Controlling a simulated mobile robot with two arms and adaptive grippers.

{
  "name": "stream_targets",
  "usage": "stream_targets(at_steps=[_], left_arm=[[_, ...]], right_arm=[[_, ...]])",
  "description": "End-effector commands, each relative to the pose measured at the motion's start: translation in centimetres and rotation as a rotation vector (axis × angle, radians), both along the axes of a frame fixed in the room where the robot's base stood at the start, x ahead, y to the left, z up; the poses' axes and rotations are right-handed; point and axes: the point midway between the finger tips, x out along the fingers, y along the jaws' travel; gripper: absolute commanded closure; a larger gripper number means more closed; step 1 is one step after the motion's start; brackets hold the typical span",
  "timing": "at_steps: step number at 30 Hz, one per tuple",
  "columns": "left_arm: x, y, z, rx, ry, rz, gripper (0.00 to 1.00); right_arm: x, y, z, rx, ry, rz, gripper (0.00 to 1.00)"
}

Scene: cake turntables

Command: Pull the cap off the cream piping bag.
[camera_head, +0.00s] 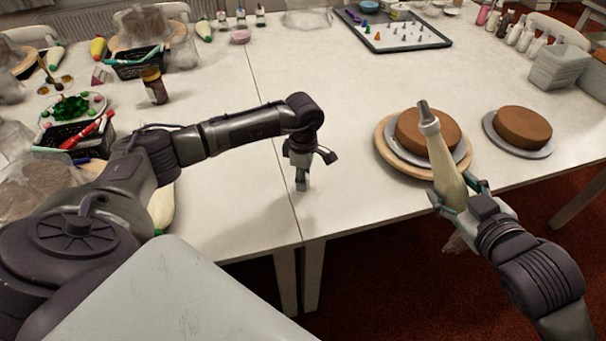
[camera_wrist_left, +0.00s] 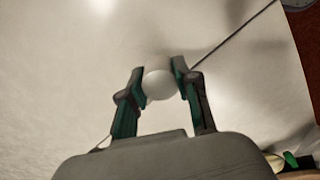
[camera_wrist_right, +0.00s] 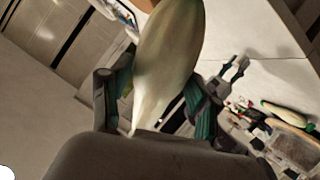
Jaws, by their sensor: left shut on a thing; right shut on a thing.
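The cream piping bag (camera_head: 445,165) is tilted, its grey metal nozzle pointing up, with a white collar below the nozzle. No cap shows on the nozzle. My right gripper (camera_head: 460,198) is shut on the bag's lower part; the right wrist view shows the pale bag (camera_wrist_right: 168,60) between the fingers. My left gripper (camera_head: 301,178) is over the table near the seam, well left of the bag. In the left wrist view its fingers are shut on a small white rounded piece, seemingly the cap (camera_wrist_left: 160,84).
A brown cake on a wooden turntable (camera_head: 382,150) stands just behind the bag, and another cake (camera_head: 523,127) stands to its right. A tray of nozzles (camera_head: 395,35) lies at the back. Clutter fills the left side; the table's middle is clear.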

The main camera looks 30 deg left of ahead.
Motion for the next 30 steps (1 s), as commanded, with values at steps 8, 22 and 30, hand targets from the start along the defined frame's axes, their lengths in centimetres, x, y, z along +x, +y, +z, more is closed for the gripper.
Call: stream_targets(at_steps=[8,22,30], left_arm=[[0.0,0.0,-1.7,0.000,-0.001,0.000,1.00],[0.0,0.0,-1.8,0.000,0.000,-0.001,1.00],[0.0,0.0,-2.2,0.000,0.000,0.000,0.65]], right_arm=[[0.0,0.0,-1.4,0.002,-0.002,0.000,0.49],[0.0,0.0,-1.5,0.001,-0.002,0.000,0.49],[0.0,0.0,-1.8,0.002,-0.002,0.000,0.49]])
